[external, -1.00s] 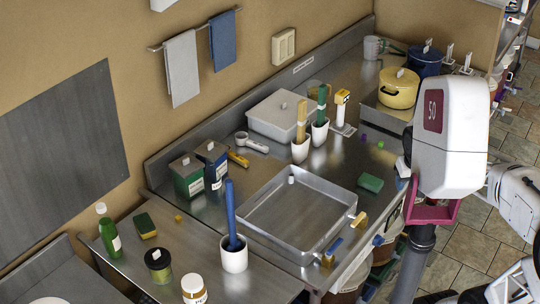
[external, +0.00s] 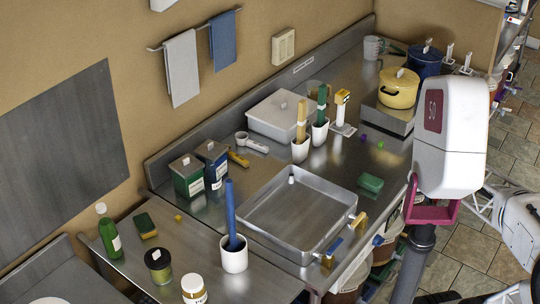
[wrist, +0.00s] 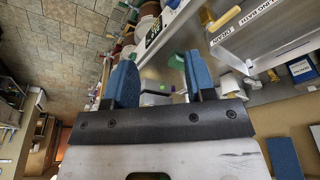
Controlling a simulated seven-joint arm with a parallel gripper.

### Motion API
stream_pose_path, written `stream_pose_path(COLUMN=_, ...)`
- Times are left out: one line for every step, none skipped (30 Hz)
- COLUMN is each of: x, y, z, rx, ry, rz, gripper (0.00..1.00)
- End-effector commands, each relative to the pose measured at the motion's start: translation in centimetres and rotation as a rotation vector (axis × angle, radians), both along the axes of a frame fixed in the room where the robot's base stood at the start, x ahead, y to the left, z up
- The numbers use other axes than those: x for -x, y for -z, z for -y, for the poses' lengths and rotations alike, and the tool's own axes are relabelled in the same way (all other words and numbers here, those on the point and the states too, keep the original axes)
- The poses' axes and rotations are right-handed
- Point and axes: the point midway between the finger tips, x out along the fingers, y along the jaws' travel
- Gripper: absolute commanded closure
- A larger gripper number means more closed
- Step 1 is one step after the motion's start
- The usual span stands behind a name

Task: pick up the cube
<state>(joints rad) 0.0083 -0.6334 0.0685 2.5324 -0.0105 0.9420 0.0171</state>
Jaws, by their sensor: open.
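Several small cubes show in the external view, and I cannot tell which one is meant. A yellow cube (external: 178,218) lies on the near left counter. A purple cube (external: 363,138) and a bright green cube (external: 380,145) lie on the steel counter in front of the yellow pot. My gripper (wrist: 160,72) is open in the wrist view, its two blue fingers wide apart with nothing held. A small bright green spot (wrist: 166,88), possibly the green cube, shows beyond and between the fingers. My gripper cannot be made out in the external view.
A large steel tray (external: 298,215) takes up the counter's middle, with a green sponge (external: 370,183) to its right. White holders with brushes (external: 300,150) and the yellow pot (external: 398,88) stand behind. Bare counter surrounds the purple and green cubes.

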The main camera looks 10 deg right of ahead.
Motion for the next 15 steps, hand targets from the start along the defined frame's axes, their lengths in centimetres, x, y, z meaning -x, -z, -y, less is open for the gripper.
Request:
stream_pose_path(x=0.0, y=0.0, z=0.0, rx=0.000, ry=0.000, rz=0.000, gripper=0.50)
stream_pose_path(x=-0.1, y=0.0, z=0.0, rx=0.000, ry=-0.001, rz=0.000, gripper=0.50)
stream_pose_path(x=-0.2, y=-0.1, z=0.0, rx=0.000, ry=-0.002, rz=-0.001, gripper=0.50)
stream_pose_path(x=-0.3, y=-0.1, z=0.0, rx=0.001, ry=-0.004, rz=-0.001, gripper=0.50)
stream_pose_path(x=-0.4, y=-0.1, z=0.0, rx=0.001, ry=-0.006, rz=-0.002, gripper=0.50)
stream_pose_path(x=-0.7, y=-0.2, z=0.0, rx=0.002, ry=-0.009, rz=-0.003, gripper=0.50)
stream_pose_path(x=-0.9, y=-0.3, z=0.0, rx=0.003, ry=-0.013, rz=-0.004, gripper=0.50)
stream_pose_path(x=-1.2, y=-0.4, z=0.1, rx=0.004, ry=-0.017, rz=-0.005, gripper=0.50)
stream_pose_path(x=-1.6, y=-0.6, z=0.1, rx=0.006, ry=-0.025, rz=-0.007, gripper=0.50)
stream_pose_path(x=-2.0, y=-0.6, z=0.1, rx=0.007, ry=-0.031, rz=-0.010, gripper=0.50)
stream_pose_path(x=-2.4, y=-0.8, z=0.2, rx=0.010, ry=-0.038, rz=-0.012, gripper=0.50)
stream_pose_path(x=-3.1, y=-1.0, z=0.2, rx=0.012, ry=-0.049, rz=-0.015, gripper=0.50)
stream_pose_path(x=-3.7, y=-1.1, z=0.2, rx=0.014, ry=-0.058, rz=-0.018, gripper=0.50)
stream_pose_path(x=-4.3, y=-1.3, z=0.3, rx=0.016, ry=-0.067, rz=-0.021, gripper=0.50)
stream_pose_path(x=-5.1, y=-1.5, z=0.4, rx=0.020, ry=-0.081, rz=-0.024, gripper=0.50)
